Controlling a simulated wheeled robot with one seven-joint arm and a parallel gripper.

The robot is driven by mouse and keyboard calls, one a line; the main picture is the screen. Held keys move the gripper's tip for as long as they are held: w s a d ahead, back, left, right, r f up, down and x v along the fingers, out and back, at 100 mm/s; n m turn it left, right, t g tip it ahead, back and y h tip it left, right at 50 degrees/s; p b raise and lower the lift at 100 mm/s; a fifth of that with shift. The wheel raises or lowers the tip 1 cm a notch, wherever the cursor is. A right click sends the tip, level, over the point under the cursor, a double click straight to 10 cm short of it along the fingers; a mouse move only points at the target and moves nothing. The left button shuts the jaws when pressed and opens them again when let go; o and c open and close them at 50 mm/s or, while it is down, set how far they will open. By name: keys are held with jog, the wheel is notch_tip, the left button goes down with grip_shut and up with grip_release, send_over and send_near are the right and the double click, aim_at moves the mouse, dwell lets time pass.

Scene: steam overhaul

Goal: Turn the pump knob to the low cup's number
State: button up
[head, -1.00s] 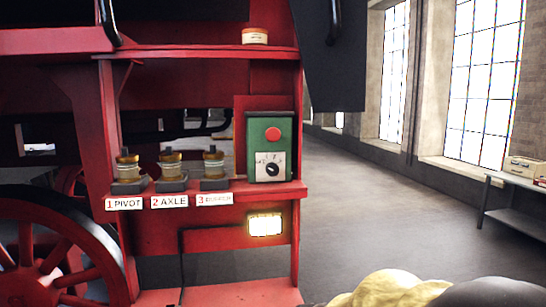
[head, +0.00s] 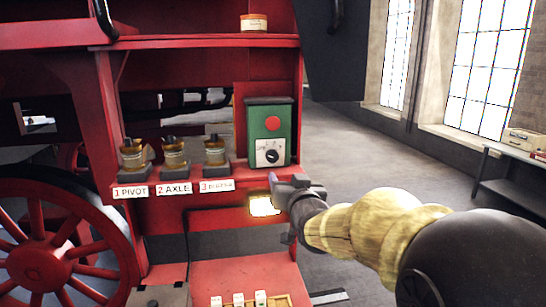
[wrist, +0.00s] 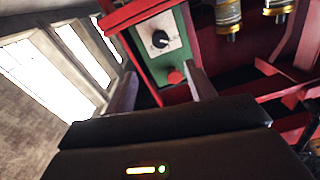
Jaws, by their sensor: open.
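The pump box (head: 281,132) is green with a red button (head: 271,123) and a black pump knob (head: 272,155) on a white dial. It stands at the right end of the red shelf. The knob also shows in the wrist view (wrist: 160,39); its number is too small to read. Three brass and glass cups stand left of it: pivot cup (head: 133,153), axle cup (head: 174,153) and third cup (head: 215,150), over labels 1, 2 and 3. Their levels are unclear. My gripper (head: 285,180) is open and empty, just below the box, apart from the knob.
A lit lamp (head: 263,206) is below the shelf, close to my gripper. A small tin (head: 254,23) sits on the upper shelf. A tray (head: 285,300) with small white items is low in front. A bench (head: 510,165) stands at right; the floor between is clear.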

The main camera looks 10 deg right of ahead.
aim_at(273, 158)
jog(key=w+p, duration=0.3)
jog(key=w, duration=0.2)
jog(key=w+p, duration=0.2)
jog(key=w, duration=0.3)
jog(key=w+p, duration=0.3)
jog(key=w, duration=0.3)
jog(key=shift+a+p, duration=0.25)
jog(key=shift+p, duration=0.1)
jog(key=shift+w+a, duration=0.15)
jog(key=shift+w, duration=0.15)
jog(key=shift+s, duration=0.1)
jog(key=c, duration=1)
